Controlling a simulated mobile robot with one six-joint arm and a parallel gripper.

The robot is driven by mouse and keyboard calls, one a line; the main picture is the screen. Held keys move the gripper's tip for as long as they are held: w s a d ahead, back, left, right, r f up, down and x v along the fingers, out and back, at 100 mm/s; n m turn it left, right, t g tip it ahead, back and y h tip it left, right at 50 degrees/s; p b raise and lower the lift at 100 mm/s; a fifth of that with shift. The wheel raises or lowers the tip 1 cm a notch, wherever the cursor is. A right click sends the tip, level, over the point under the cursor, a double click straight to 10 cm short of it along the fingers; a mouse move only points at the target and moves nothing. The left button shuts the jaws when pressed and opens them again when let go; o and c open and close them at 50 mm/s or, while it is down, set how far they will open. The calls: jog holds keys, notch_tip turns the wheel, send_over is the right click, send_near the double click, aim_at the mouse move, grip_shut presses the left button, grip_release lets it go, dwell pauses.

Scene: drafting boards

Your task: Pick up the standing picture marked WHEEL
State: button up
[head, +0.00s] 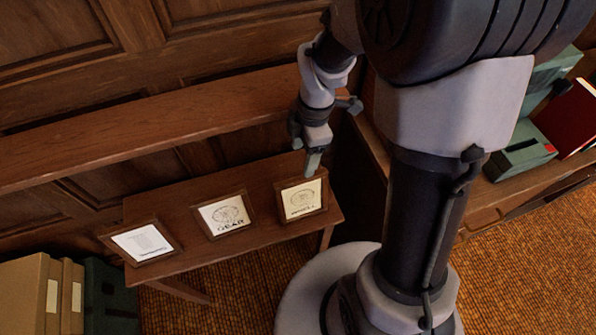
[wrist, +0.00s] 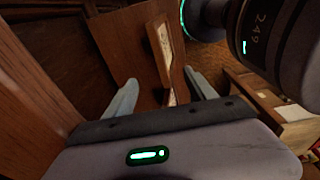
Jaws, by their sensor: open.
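The picture that seems to be marked WHEEL (head: 301,200) stands at the right end of a small wooden table in the head view. It has a brown frame and a round drawing, and its lettering is hard to read. My gripper (head: 312,160) is just above its top edge. In the wrist view my gripper (wrist: 160,82) is open, with its two pale fingers apart. A thin framed picture edge (wrist: 171,97) shows between and beyond the fingers. I cannot tell whether a finger touches it.
The picture marked GEAR (head: 226,215) stands mid-table, and a third framed picture (head: 143,243) stands at the left end. Bare table (head: 180,192) lies behind them. A wooden rail (head: 150,130) runs behind. Binders (head: 42,290) stand lower left; a shelf with boxes (head: 522,150) is right.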

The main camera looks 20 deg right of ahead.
aim_at(299, 180)
jog(key=f+b, duration=0.1)
jog(key=f, duration=0.2)
jog(key=f+b, duration=0.1)
jog(key=f, duration=0.3)
jog(key=a+f+b, duration=0.1)
jog(key=f, duration=0.2)
jog(key=shift+s+a+f+b, duration=0.1)
jog(key=shift+s+f+b, duration=0.15)
jog(key=shift+b, duration=0.15)
notch_tip(299, 180, down, 5)
jog(key=b, duration=0.2)
jog(key=shift+f+b, duration=0.2)
jog(key=shift+b, duration=0.15)
jog(key=shift+r, duration=0.1)
jog(key=shift+c, duration=1.2)
grip_shut()
